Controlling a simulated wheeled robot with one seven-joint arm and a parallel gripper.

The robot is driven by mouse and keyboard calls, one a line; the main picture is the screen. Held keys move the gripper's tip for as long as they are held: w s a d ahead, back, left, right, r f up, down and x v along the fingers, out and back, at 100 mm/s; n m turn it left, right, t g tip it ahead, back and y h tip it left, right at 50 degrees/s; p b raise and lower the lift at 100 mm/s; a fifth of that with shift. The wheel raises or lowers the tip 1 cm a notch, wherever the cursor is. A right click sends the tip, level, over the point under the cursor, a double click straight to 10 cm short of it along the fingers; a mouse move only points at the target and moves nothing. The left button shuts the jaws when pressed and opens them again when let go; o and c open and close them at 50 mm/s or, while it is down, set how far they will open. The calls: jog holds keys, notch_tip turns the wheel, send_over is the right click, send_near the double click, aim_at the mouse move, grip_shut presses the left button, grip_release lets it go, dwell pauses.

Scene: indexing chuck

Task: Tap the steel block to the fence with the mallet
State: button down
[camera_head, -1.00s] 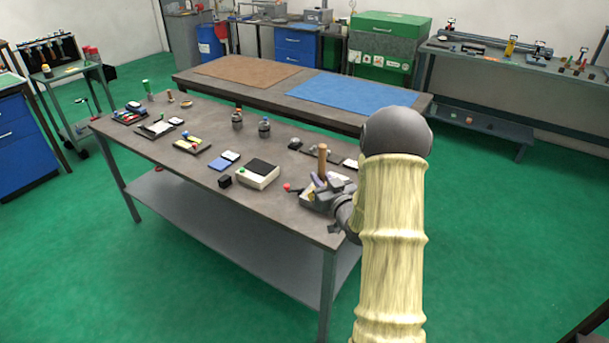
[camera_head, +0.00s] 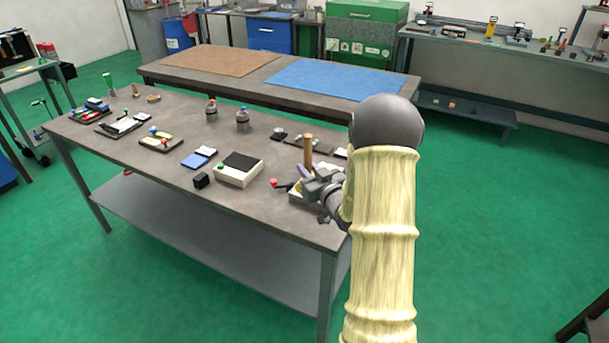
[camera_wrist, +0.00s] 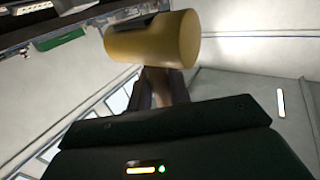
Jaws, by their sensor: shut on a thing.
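My gripper (camera_head: 314,184) is at the right end of the near bench, shut on the mallet. The mallet's wooden handle (camera_head: 308,150) stands up above the gripper in the head view. In the wrist view the mallet's yellow cylindrical head (camera_wrist: 152,40) shows beyond the dark jaws, with its shaft running down toward them. I cannot make out the steel block or the fence; the gripper and arm cover much of that spot.
The near bench (camera_head: 140,175) holds a white box with a black top (camera_head: 238,170), a small black block (camera_head: 201,181), two bottles and several small trays. A second bench with a blue mat (camera_head: 335,80) stands behind. Green floor is open to the right.

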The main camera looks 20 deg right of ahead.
jog(key=shift+w+a+r, duration=0.1)
jog(key=shift+w, duration=0.05)
jog(key=shift+s+a, duration=0.1)
jog(key=shift+s, duration=0.15)
jog(key=shift+f+b, duration=0.25)
jog(key=shift+b, duration=0.2)
jog(key=shift+w+d+f+b, duration=0.2)
jog(key=shift+d+f+b, duration=0.05)
jog(key=shift+f+b, duration=0.6)
jog(key=shift+w+d+f+b, duration=0.15)
jog(key=shift+d+f+b, duration=0.15)
jog(key=shift+f+b, duration=0.6)
jog(key=shift+w+d+f+b, duration=0.25)
jog(key=shift+f+b, duration=0.45)
jog(key=shift+f, duration=0.25)
jog(key=shift+w+d, duration=0.5)
jog(key=shift+d, duration=0.2)
